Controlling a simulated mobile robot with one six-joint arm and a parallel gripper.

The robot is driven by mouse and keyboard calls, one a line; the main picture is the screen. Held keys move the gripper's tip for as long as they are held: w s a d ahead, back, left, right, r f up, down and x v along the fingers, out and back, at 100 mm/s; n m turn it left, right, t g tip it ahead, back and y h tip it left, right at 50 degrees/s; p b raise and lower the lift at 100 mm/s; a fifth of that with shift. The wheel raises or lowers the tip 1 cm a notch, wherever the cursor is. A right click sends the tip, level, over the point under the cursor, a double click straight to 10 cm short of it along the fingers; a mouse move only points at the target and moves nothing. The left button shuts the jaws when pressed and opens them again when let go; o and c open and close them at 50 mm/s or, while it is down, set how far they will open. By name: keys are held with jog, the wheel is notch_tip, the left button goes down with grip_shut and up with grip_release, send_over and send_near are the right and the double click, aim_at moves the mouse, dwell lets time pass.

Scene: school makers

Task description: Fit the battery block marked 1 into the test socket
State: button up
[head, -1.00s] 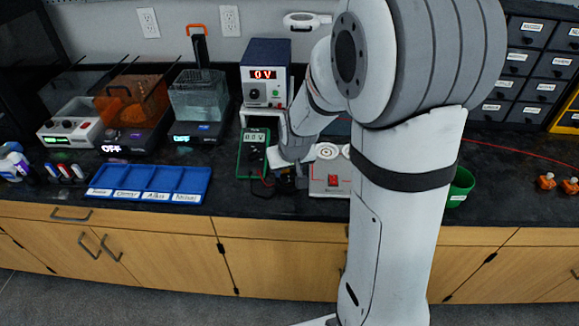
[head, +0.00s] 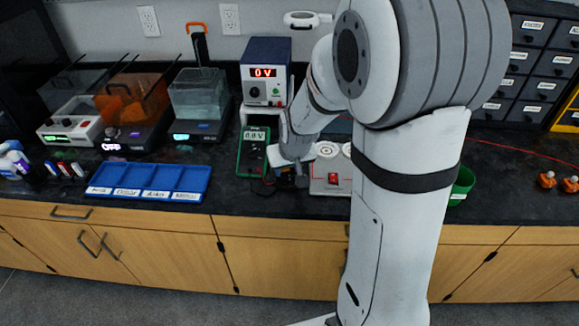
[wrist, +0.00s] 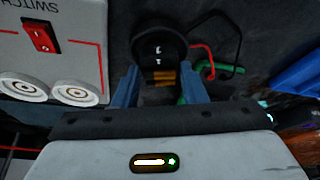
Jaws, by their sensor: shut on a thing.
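My gripper (wrist: 162,92) is shut on a dark block with orange-gold strips (wrist: 163,77), taken to be the battery block; its number cannot be read. In the wrist view the block sits between the two blue fingers. Just beyond it is a black round part with two pale marks (wrist: 158,48), which looks like the test socket. Whether block and socket touch is unclear. In the head view my gripper (head: 286,176) is low over the bench, between the green multimeter and the switch box, and mostly hides the block and socket.
The switch box (head: 325,181) with its red switch (wrist: 40,37) stands close beside my gripper. The green multimeter (head: 253,160) is on the other side, with red and green leads (wrist: 205,58) near the socket. A blue labelled tray (head: 150,180) lies left. A power supply (head: 265,85) stands behind.

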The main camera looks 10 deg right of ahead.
jog(key=shift+f+b, duration=0.65)
jog(key=shift+b, duration=0.05)
dwell(0.5)
jog(key=o, duration=0.7)
jog(key=p+v, duration=0.7)
jog(key=v, duration=0.4)
jog(key=shift+w, duration=0.1)
jog(key=shift+r, duration=0.15)
dwell(0.3)
jog(key=s+r, duration=0.2)
jog(key=s, duration=0.3)
jog(key=s+r+g, duration=0.1)
jog(key=s+r, duration=0.2)
jog(key=s, duration=0.3)
jog(key=s+r+g, duration=0.1)
jog(key=s+r, duration=0.2)
jog(key=s, duration=0.2)
jog(key=shift+s+m+p, duration=0.3)
jog(key=shift+s+p, duration=0.05)
